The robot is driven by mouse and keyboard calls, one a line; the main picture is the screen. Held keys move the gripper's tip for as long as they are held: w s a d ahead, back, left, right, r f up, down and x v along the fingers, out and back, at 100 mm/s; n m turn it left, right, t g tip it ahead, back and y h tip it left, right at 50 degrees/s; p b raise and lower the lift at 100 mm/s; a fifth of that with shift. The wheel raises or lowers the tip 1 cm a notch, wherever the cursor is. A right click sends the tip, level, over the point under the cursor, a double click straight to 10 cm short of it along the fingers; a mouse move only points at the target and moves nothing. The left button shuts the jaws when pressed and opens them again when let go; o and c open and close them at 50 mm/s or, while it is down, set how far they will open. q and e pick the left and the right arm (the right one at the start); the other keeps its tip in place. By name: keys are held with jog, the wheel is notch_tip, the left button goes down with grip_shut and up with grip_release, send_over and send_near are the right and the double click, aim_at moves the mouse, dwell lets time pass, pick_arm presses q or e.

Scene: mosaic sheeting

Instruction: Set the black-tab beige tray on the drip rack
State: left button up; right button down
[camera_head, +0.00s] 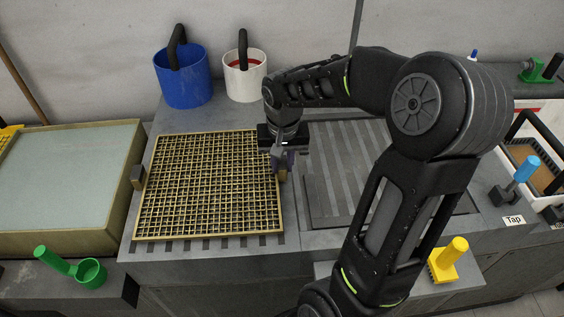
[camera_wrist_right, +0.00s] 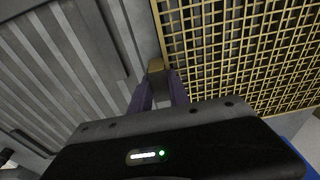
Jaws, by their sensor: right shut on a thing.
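The beige tray (camera_head: 205,236) has a wide square grid and lies roughly level over a slotted grey surface (camera_head: 185,246). A black tab (camera_head: 138,177) sticks out from its left side. My right gripper (camera_head: 281,173) is at the tray's right edge, shut on it there; the wrist view shows the fingers (camera_wrist_right: 164,88) at a small block on the tray's rim (camera_wrist_right: 157,40). A ribbed grey board (camera_head: 340,165) lies right of the tray, partly behind my arm. I cannot tell which ribbed surface is the drip rack, nor whether the tray rests fully. My left gripper is not in view.
A blue bucket (camera_head: 185,85) and a white bucket (camera_head: 245,80) stand behind the tray. A shallow box with a pale surface (camera_head: 60,175) is at left, with a green cup-shaped tool (camera_head: 88,272) before it. Yellow (camera_head: 450,255) and blue-handled (camera_head: 524,170) tools stand at right.

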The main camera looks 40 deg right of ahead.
jog(key=shift+f+b, duration=0.4)
jog(key=shift+f, duration=0.05)
jog(key=c, duration=1.2)
grip_release()
jog(key=shift+o, duration=0.2)
jog(key=r, duration=0.7)
jog(key=shift+s+a+r, duration=0.25)
jog(key=shift+s+r, duration=0.15)
jog(key=shift+f, duration=0.1)
